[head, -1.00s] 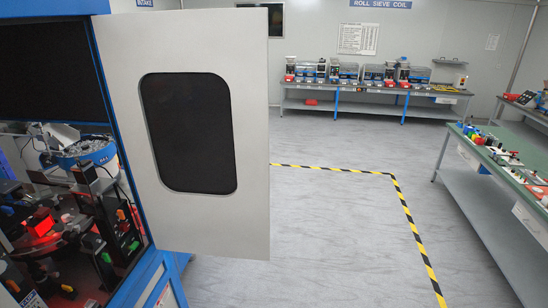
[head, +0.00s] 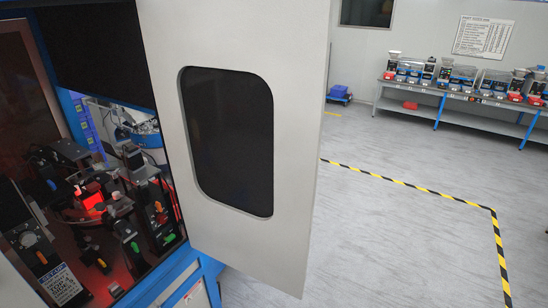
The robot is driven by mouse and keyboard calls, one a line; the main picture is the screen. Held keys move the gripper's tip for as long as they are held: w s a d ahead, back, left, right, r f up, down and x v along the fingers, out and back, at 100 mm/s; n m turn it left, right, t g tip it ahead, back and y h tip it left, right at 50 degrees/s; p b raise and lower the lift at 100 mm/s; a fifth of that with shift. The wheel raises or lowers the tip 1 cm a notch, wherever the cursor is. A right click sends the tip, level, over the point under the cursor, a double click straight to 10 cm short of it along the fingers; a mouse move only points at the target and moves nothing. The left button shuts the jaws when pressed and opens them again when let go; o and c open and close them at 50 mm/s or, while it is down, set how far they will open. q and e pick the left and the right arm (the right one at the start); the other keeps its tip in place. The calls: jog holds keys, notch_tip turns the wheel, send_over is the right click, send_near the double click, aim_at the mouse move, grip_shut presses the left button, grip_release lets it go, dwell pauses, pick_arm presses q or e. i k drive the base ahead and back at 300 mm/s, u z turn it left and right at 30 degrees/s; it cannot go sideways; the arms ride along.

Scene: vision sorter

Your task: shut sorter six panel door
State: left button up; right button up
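The sorter's white panel door (head: 300,120) stands open in the head view, swung out to the right of the opening. It has a dark rounded window (head: 228,140). The sorter's blue frame (head: 150,92) borders the opening at the left. Inside the opening, machine parts and a glowing red light (head: 93,201) show. The door's left edge is along the frame; its right edge is free. The top of the door is cut off by the picture. Neither of my grippers is in view.
Yellow and black floor tape (head: 430,190) runs across the grey floor right of the door. A workbench (head: 470,101) with several devices stands at the back right. The floor (head: 400,245) between them is clear.

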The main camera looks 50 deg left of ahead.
aim_at(239, 87)
jog(key=i, duration=2.45)
jog(key=u, duration=4)
jog(key=i, duration=0.55)
jog(key=k, duration=0.3)
jog(key=u, duration=0.1)
